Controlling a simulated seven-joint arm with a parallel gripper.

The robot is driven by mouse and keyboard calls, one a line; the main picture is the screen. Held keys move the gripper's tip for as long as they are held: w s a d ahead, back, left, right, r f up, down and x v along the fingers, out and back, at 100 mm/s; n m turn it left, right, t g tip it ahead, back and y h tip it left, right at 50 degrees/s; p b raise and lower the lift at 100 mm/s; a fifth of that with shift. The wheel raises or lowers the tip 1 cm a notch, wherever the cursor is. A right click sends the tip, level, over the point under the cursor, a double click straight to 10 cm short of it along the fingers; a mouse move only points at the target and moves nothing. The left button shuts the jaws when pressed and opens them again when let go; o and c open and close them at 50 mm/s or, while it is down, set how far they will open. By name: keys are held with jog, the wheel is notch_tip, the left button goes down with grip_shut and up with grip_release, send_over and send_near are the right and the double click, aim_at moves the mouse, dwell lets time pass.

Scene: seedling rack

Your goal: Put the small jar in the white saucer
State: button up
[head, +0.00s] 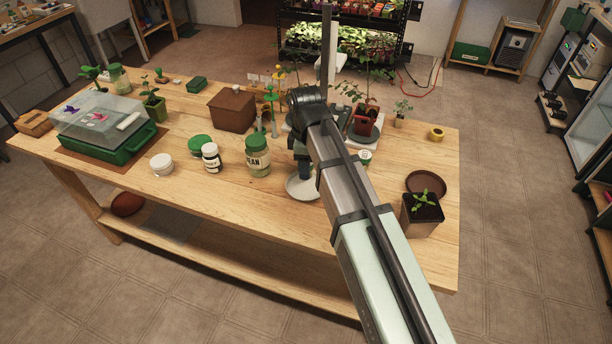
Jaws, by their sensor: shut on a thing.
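The white saucer (302,190) lies on the wooden table, in front of the scale and below my gripper. My gripper (303,164) points down over the saucer and is shut on a small greenish thing. Only a little of that thing shows between the dark fingers, so I cannot make out whether it is the small jar. I cannot tell whether it touches the saucer. My arm covers the right part of the saucer's surroundings.
A brown box (232,110) is behind. A potted seedling (422,208) and a brown saucer (426,182) are at right. The table's front left is clear.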

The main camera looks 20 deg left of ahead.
jog(key=shift+f, duration=2.25)
jog(key=shift+f, duration=0.15)
jog(key=o, duration=1.1)
notch_tip(320, 180, up, 12)
jog(key=shift+r, duration=0.15)
jog(key=shift+o, duration=0.2)
